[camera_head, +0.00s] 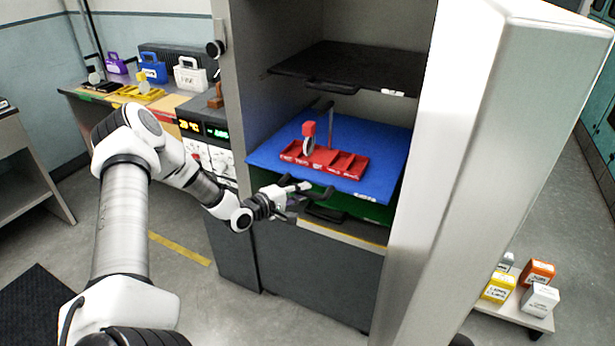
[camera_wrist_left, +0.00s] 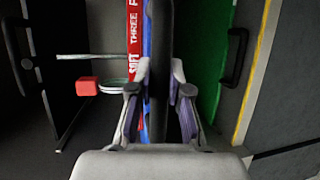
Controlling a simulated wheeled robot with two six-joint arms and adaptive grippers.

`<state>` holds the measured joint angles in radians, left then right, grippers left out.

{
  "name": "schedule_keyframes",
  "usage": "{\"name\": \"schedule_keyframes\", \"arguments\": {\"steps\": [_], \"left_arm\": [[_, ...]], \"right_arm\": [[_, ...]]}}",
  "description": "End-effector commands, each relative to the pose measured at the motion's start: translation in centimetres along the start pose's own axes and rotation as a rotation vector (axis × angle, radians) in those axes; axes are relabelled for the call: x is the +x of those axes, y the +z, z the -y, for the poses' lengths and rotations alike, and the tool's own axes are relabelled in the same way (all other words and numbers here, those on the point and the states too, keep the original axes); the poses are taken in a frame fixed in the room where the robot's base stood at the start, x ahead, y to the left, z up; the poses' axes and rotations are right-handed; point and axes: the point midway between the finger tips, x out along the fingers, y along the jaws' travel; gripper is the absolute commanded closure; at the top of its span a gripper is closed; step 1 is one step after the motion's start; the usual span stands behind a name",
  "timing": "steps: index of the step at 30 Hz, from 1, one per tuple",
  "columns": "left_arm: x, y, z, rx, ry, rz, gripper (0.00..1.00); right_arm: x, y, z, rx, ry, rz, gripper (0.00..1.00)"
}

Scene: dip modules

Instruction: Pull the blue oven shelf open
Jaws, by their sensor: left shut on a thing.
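The blue shelf (camera_head: 385,150) lies level in the open oven (camera_head: 265,90), between a black shelf above and a green shelf below. My left gripper (camera_head: 292,194) is at the blue shelf's front edge. In the left wrist view its fingers (camera_wrist_left: 158,105) are shut around a dark bar, the blue shelf's handle (camera_wrist_left: 159,50). The blue edge shows as a thin strip beside it. The fingers hide part of the handle. My right gripper is not in view.
The black shelf (camera_head: 350,68) is above and the green shelf (camera_head: 370,210) just below, with its own dark handle (camera_wrist_left: 235,57). The open oven door (camera_head: 470,150) stands at right. A side bench (camera_head: 180,105) holds small cases at left. Floor in front is clear.

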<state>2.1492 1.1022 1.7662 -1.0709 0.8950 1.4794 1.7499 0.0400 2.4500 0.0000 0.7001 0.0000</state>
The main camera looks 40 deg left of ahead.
Motion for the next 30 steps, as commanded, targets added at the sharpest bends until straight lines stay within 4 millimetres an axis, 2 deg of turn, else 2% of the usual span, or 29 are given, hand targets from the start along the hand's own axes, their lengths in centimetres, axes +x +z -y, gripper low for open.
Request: {"name": "schedule_keyframes", "arguments": {"steps": [1, 3, 18, 24, 30], "left_arm": [[-1.0, 0.5, -0.3, -0.006, -0.004, 0.001, 1.0], [-2.2, 0.9, 0.0, -0.006, -0.004, 0.001, 1.0], [-10.4, 4.4, 1.9, -0.004, -0.004, 0.001, 1.0], [-12.7, 5.3, 2.6, -0.002, -0.004, 0.002, 1.0], [-13.8, 5.8, 3.0, -0.001, -0.003, 0.003, 1.0]], "right_arm": [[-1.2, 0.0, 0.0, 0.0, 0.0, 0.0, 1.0], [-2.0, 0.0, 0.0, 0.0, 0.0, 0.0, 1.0], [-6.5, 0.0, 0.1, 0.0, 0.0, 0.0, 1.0], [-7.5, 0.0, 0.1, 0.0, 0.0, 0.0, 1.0], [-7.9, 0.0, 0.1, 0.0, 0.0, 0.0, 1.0]]}}
